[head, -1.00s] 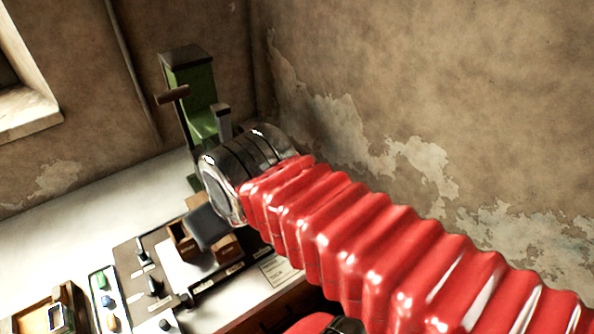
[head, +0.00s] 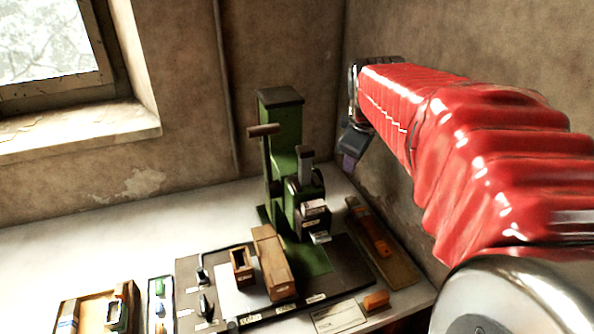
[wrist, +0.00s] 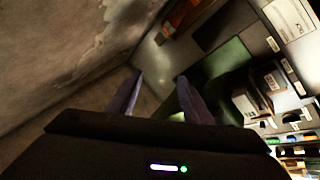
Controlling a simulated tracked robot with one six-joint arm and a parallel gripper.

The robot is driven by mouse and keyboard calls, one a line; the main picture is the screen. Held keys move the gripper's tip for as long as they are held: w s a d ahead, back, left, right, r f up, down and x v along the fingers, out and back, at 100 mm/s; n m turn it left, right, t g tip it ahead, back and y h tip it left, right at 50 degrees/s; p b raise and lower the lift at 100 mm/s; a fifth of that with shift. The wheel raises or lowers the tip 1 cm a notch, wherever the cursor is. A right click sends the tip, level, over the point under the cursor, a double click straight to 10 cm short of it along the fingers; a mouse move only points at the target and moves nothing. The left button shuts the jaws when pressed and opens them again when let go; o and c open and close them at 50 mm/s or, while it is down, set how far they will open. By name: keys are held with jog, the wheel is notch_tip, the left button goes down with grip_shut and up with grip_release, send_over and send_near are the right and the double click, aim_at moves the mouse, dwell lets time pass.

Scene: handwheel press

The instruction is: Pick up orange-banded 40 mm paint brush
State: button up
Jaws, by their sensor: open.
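A long item with an orange part (head: 379,240) and a darker end lies on a brown wooden tray (head: 400,268) at the right of the bench. It looks like the orange-banded brush, but its size cannot be read. An orange-brown strip (wrist: 178,22) at the top of the wrist view seems to be the same item. My gripper (head: 348,163) is up by the wall corner, above and behind the tray, apart from it. In the wrist view its two purple fingers (wrist: 158,92) are spread with nothing between them.
A green press (head: 283,130) with a wooden-ended handle stands left of my gripper. Wooden blocks (head: 272,262) stand before it. A small orange block (head: 376,300) lies near the front edge. A wooden tray (head: 92,300) with small items is at left. The back-left bench is clear.

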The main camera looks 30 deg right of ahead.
jog(key=s+d+f+m+y, duration=0.1)
jog(key=s+d+f+m, duration=0.2)
jog(key=d+f, duration=0.3)
jog(key=s+d+f+m+g+y, duration=0.1)
jog(key=d+f, duration=0.5)
jog(key=f, duration=0.8)
jog(key=s+m+y, duration=0.1)
jog(key=s+m, duration=0.1)
jog(key=m, duration=0.1)
jog(key=shift+f, duration=0.1)
send_over(377, 236)
jog(key=s, duration=0.3)
jog(key=f, duration=0.8)
jog(key=shift+w, duration=0.2)
jog(key=shift+a, duration=0.1)
jog(key=shift+x, duration=2.55)
jog(key=shift+a, duration=0.15)
